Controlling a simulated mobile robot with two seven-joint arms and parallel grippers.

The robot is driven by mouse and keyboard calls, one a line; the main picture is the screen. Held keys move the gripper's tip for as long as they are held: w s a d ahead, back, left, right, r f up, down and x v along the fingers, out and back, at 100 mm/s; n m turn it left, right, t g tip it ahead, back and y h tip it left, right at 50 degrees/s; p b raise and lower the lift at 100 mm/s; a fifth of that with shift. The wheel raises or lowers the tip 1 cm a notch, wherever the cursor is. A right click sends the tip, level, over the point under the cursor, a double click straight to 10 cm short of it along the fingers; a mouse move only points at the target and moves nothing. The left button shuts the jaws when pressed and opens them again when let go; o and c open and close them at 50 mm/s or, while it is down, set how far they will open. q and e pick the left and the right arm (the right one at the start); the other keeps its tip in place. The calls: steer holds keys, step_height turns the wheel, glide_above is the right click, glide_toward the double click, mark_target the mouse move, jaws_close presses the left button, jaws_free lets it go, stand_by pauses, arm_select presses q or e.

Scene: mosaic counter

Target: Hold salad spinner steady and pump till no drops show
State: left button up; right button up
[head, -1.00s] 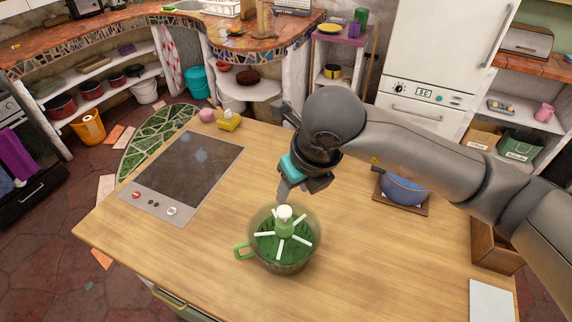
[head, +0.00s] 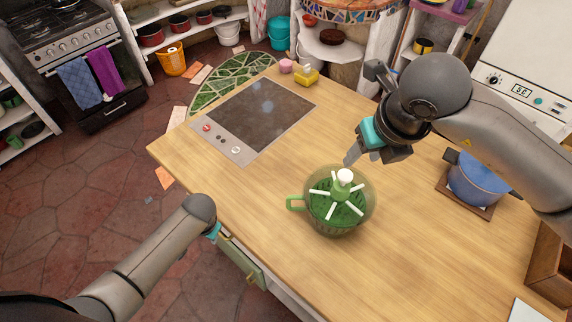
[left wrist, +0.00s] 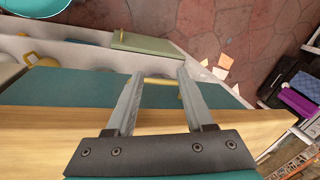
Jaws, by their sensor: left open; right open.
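My right gripper (head: 350,158) is open just above and behind the knob, with no clear contact. Drops in the spinner are too small to tell. My left arm reaches in low at the counter's front edge; its gripper is mostly hidden in the head view. In the left wrist view my left gripper (left wrist: 160,75) is open, with no spinner between its fingers.
A green-fronted drawer (head: 243,262) stands at the counter front, near my left gripper. A dark cooktop (head: 258,115) lies behind left of the spinner. A blue pot (head: 478,180) and a wooden box (head: 550,265) stand to the right. Bare counter surrounds the spinner.

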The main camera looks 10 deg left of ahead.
arm_select(q)
steer(key=w+r, duration=0.4)
steer(key=r, duration=0.3)
steer(key=m+g+h, duration=0.1)
steer(key=m+h, duration=0.2)
steer(key=m, duration=1.3)
glide_toward(288, 198)
steer(key=f, duration=0.9)
steer(key=w+f, duration=0.1)
steer(key=f, duration=0.3)
steer(key=shift+d+f, duration=0.15)
steer(key=shift+f, duration=0.1)
jaws_close()
